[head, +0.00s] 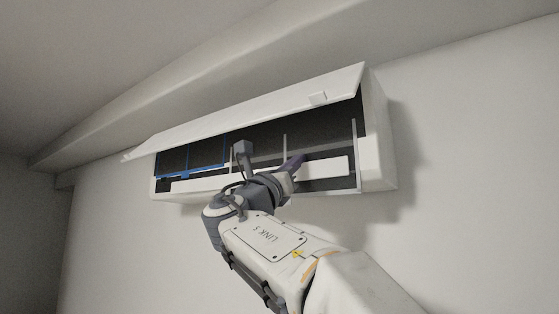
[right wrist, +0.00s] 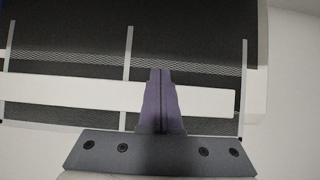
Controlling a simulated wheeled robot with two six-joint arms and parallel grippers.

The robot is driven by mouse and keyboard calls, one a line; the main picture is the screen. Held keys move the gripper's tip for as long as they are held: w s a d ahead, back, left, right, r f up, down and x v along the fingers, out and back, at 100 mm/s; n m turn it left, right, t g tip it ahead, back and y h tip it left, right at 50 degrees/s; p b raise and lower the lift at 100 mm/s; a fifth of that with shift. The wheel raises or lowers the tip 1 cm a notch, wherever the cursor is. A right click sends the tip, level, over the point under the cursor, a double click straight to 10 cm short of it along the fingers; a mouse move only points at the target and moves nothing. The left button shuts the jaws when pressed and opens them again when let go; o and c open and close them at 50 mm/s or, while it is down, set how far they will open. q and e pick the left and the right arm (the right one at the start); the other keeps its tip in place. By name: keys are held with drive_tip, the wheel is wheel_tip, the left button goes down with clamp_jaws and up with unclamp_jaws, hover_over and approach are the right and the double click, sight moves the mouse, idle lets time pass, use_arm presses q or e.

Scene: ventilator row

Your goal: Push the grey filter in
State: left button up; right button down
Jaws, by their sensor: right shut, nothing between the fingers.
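The grey filter (head: 320,138) sits in the right half of the open wall unit (head: 378,150), with light grey upright bars and dark mesh. In the right wrist view the grey filter (right wrist: 128,42) spans most of the picture, behind a white crossbar. My right gripper (head: 299,159) is shut and empty, in front of the filter. In the right wrist view its purple fingers (right wrist: 160,73) overlap the crossbar and point at the mesh, just right of the middle upright bar. I cannot tell whether the tips touch the filter. My left gripper is not in view.
The unit's white front flap (head: 250,106) is raised above the opening. A blue-framed filter (head: 190,160) sits in the left half. The white crossbar (head: 325,168) runs along the lower front. Bare wall (head: 470,150) lies to the right, and a ceiling beam (head: 170,110) runs above.

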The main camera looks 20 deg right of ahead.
drive_tip(key=shift+w+d+r+p, duration=0.1)
drive_tip(key=shift+r+p, duration=2.65)
drive_tip(key=shift+r, duration=0.2)
drive_tip(key=shift+s+a+f, duration=0.1)
drive_tip(key=shift+s+a, duration=0.35)
drive_tip(key=shift+a, duration=0.1)
drive_tip(key=shift+b, duration=0.3)
drive_tip(key=b, duration=0.6)
approach(302, 132)
drive_tip(key=w+d+f, duration=0.2)
drive_tip(key=d, duration=0.1)
drive_tip(key=shift+w+d, duration=0.15)
drive_tip(key=shift+w, duration=0.25)
drive_tip(key=shift+w+d+p, duration=0.35)
drive_tip(key=shift+d, duration=0.05)
idle(0.5)
